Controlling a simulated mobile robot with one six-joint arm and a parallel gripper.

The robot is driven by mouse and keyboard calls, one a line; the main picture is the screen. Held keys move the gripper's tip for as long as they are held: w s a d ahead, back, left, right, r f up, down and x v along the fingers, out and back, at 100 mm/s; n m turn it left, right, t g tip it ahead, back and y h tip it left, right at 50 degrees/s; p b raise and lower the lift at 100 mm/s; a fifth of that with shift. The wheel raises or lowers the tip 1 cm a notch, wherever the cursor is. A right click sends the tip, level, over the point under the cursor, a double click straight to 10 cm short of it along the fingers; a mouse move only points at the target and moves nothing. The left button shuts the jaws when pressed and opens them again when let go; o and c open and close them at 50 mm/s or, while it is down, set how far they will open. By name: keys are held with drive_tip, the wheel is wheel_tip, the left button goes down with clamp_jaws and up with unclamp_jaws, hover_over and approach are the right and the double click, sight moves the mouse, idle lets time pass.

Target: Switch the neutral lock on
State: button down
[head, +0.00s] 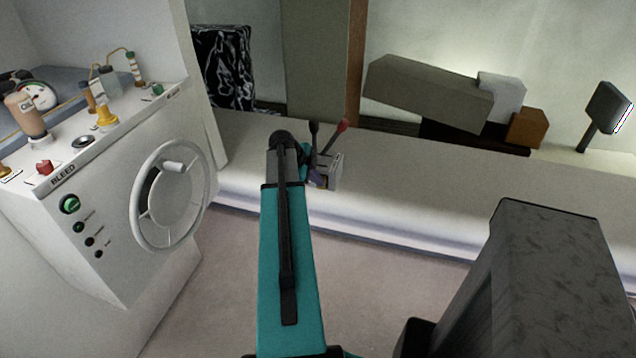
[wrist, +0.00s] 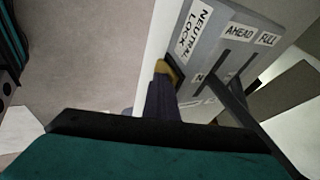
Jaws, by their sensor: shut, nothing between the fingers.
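The grey control box (head: 332,170) sits on the pale ledge in the head view, with a black-knobbed lever (head: 314,130) and a red-knobbed lever (head: 342,125) rising from it. In the wrist view the box (wrist: 217,58) fills the upper right, and its NEUTRAL LOCK label (wrist: 193,30) is readable. My gripper (wrist: 163,72), dark purple with a tan tip, is shut and empty at the box's edge just below that label. I cannot tell whether it touches. The lock switch is not clearly visible and its position cannot be told; my fingers cover part of that area.
A white console (head: 120,215) with a handwheel (head: 170,195) and several knobs stands at the left. The pale ledge (head: 420,195) runs right, with grey and brown blocks (head: 430,90) at its back. A dark block (head: 545,270) stands at the front right.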

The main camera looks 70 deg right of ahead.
drive_tip(key=shift+r, duration=0.35)
idle(0.3)
drive_tip(key=s+a+b+v, duration=0.1)
drive_tip(key=b+v, duration=0.1)
drive_tip(key=v, duration=1.1)
drive_tip(key=shift+a+f, duration=0.25)
drive_tip(key=shift+s, duration=0.1)
idle(0.5)
